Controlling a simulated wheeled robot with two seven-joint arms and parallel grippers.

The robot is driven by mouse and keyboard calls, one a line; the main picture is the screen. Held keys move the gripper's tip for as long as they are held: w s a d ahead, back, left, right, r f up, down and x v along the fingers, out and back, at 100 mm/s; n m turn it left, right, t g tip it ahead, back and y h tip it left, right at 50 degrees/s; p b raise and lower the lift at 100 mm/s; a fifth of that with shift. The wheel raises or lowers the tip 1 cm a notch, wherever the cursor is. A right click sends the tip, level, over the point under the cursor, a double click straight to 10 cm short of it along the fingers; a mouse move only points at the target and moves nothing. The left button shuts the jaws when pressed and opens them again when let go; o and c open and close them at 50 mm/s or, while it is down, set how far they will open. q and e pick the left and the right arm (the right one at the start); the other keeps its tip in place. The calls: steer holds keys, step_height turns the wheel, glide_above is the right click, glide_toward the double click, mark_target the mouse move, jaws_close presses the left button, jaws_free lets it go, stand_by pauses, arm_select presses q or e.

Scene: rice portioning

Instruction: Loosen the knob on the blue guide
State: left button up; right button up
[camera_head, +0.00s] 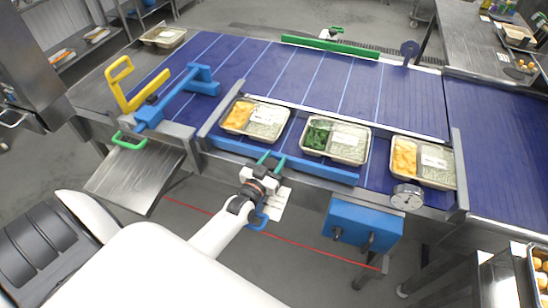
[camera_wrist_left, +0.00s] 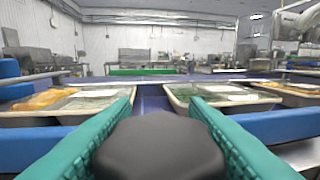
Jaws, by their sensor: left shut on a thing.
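The blue guide (camera_head: 320,171) runs along the near edge of the conveyor, and it also shows in the left wrist view (camera_wrist_left: 280,126). A dark round knob (camera_wrist_left: 158,146) fills the lower middle of the left wrist view. My left gripper (camera_head: 271,160) reaches the blue guide from the near side. Its green fingers (camera_wrist_left: 158,125) are shut on the knob, one on each side. The knob's shaft and its joint with the guide are hidden in the left wrist view. The knob cannot be made out in the head view. My right gripper is not in view.
Several food trays, such as the middle one (camera_head: 336,140), sit on the blue conveyor (camera_head: 350,85) just behind the guide. A round gauge (camera_head: 407,197) and a blue box (camera_head: 362,226) are to the right. A yellow handle (camera_head: 120,85) stands at the left.

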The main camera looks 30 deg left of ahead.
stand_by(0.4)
arm_select(q)
steer(key=o, duration=1)
steer(key=s+b, duration=0.1)
steer(key=s, duration=0.2)
steer(key=s+b, duration=0.1)
steer(key=s, duration=0.3)
steer(key=s+d, duration=0.1)
steer(key=s, duration=0.2)
steer(key=shift+s+f+b, duration=0.1)
steer(key=shift+s+b, duration=0.3)
steer(key=shift+s+d, duration=0.1)
steer(key=shift+s, duration=0.5)
